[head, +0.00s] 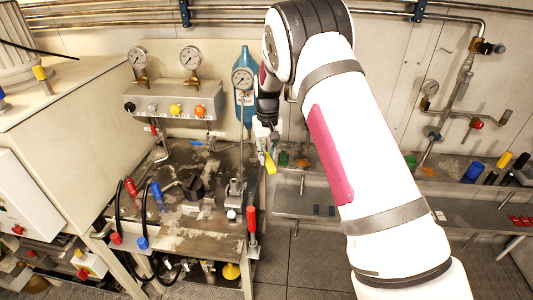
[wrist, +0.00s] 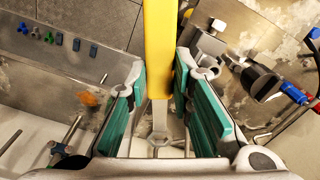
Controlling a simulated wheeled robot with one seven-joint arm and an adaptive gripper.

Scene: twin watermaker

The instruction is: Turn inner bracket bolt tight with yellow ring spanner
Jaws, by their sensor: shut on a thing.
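My gripper (wrist: 163,75) is shut on the yellow ring spanner (wrist: 158,50), with green pads on either side of it. The yellow handle runs up out of the top of the wrist view. Its bare metal shank ends in a ring (wrist: 158,142) near the bottom. In the head view, the yellow spanner (head: 270,163) hangs below my gripper (head: 268,138), beside the right edge of the bench. I cannot tell whether this is the inner bolt.
The worn metal bench (head: 190,213) carries hoses and fittings. A gauge panel (head: 172,100) stands behind it, with another gauge (head: 242,78) on a stem near my gripper. A red-handled lever (head: 252,220) rises at the bench's front right. A shelf (head: 320,205) lies right; floor (head: 315,260) is clear.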

